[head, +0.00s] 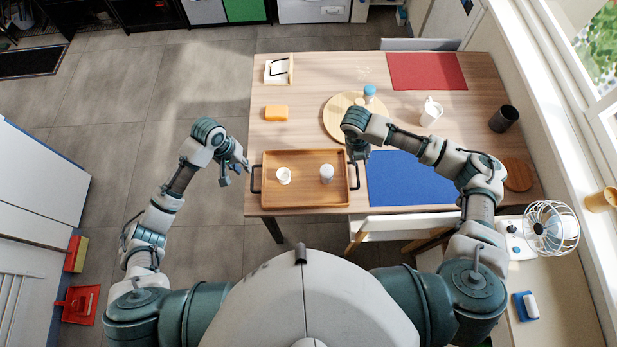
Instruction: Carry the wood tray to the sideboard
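The wood tray (304,199) lies flat on the near left part of the wooden table, with a dark handle at each short end. A small white cup (283,176) and a white lidded jar (326,174) stand on it. My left gripper (236,174) is just left of the tray's left handle, off the table edge, with its fingers apart and nothing between them. My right gripper (358,156) is at the tray's right handle, near its upper end. Its fingertips are small and partly hidden by the arm, so its grip is unclear. I cannot tell which furniture is the sideboard.
The table (308,90) also bears a blue mat (410,180), red mat (427,71), round board (337,113), white jug (431,112), dark cup (504,118) and orange sponge (276,113). A chair (405,224) stands at the near edge. The floor (195,90) left is open.

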